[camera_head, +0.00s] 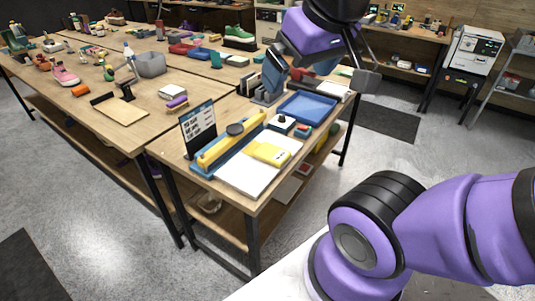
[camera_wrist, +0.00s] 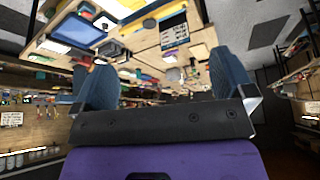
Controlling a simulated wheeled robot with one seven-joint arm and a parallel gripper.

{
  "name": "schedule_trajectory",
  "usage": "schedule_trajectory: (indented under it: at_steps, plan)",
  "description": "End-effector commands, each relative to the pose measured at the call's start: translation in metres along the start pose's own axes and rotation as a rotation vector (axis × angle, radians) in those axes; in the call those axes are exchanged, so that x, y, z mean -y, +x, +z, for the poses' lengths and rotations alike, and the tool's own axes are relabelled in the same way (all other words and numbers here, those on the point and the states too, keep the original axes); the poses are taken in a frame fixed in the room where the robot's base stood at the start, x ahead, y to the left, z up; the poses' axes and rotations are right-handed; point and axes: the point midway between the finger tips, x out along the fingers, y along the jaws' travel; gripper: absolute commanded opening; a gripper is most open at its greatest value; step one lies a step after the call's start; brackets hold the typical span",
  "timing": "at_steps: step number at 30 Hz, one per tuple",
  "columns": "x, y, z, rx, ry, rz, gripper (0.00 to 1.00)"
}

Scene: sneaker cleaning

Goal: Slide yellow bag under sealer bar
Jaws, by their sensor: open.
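The yellow bag (camera_head: 270,152) lies flat on the front work table, partly over a white pad (camera_head: 246,178). The sealer has a long yellow bar (camera_head: 232,142) over a blue base and stands left of the bag. The bag is beside the bar; whether its edge touches the sealer is unclear. My gripper (camera_head: 300,75) is raised over the far part of the table, well apart from the bag. In the wrist view my gripper (camera_wrist: 162,68) shows two blue fingers spread wide with nothing between them.
A dark sign (camera_head: 198,126) stands behind the sealer. A blue tray (camera_head: 306,108) and a small white device (camera_head: 281,123) lie beyond the bag. A rack of upright panels (camera_head: 267,97) stands near the tray. Another table (camera_head: 75,103) with shoes and tools adjoins at left.

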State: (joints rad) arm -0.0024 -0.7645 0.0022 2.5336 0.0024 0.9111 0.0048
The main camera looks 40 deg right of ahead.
Motion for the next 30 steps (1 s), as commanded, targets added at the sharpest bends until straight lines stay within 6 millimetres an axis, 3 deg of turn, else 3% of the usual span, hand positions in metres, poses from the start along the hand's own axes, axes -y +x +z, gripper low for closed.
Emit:
schedule_trajectory:
  at_steps: [17,23,30]
  plan:
    - [-0.001,0.005,-0.007,0.013,-0.009,-0.005,1.0]
    - [-0.007,0.033,-0.037,0.068,-0.047,-0.026,1.0]
    - [-0.021,0.082,-0.075,0.138,-0.101,-0.053,1.0]
